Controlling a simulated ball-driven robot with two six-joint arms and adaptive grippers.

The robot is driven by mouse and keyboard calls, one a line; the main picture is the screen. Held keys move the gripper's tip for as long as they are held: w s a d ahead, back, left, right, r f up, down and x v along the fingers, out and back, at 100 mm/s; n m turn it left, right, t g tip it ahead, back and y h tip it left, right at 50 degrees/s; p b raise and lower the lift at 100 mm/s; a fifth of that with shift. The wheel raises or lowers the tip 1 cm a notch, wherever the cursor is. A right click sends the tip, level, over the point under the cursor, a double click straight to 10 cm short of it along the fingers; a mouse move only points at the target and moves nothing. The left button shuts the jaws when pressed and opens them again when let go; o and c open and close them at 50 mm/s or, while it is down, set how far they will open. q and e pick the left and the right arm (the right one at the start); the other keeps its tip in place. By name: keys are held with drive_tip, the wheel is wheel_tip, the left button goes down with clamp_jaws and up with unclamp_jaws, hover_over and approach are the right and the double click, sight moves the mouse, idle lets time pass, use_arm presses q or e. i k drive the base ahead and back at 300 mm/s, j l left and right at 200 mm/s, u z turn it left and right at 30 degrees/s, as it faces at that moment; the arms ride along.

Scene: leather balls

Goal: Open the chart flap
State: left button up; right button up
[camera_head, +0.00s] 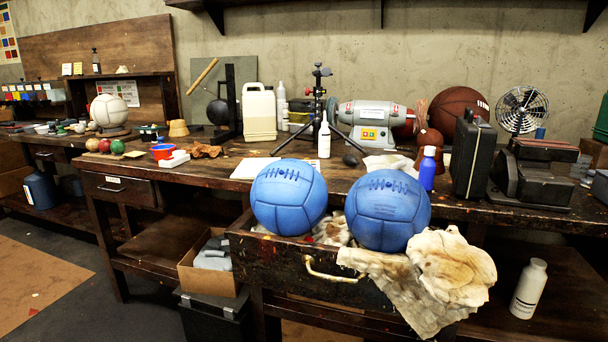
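A colour chart (8,38) with small coloured squares hangs on the wall at the far upper left, cut off by the picture edge. A smaller white card with coloured patches (117,93) stands against the wooden back panel behind the white ball (109,111). I cannot make out a flap on either of them, nor whether one is open or closed. Neither of my grippers shows in the head view.
A workbench (240,174) runs along the wall. Two blue balls (289,196) (387,211) sit in an open drawer (290,262) with stained rags. A grinder (370,120), tripod, bottles and black case (473,158) crowd the bench.

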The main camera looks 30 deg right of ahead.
sight(248, 167)
drive_tip(key=i+j+z, duration=0.15)
drive_tip(key=z, duration=0.2)
drive_tip(key=i+j+z, duration=0.2)
drive_tip(key=z, duration=0.15)
drive_tip(key=i+j+z, duration=0.2)
drive_tip(key=z, duration=0.15)
drive_tip(key=i+j+z, duration=0.1)
drive_tip(key=j, duration=0.25)
drive_tip(key=i+j, duration=0.25)
drive_tip(key=j, duration=0.15)
drive_tip(key=i+j+z, duration=0.15)
drive_tip(key=j, duration=0.2)
drive_tip(key=i+j, duration=0.1)
drive_tip(key=j, duration=0.3)
drive_tip(key=i+j+z, duration=0.15)
drive_tip(key=j, duration=0.2)
drive_tip(key=i+j, duration=0.15)
drive_tip(key=j, duration=0.3)
drive_tip(key=i+j+z, duration=0.15)
drive_tip(key=j, duration=0.25)
drive_tip(key=k+l, duration=0.05)
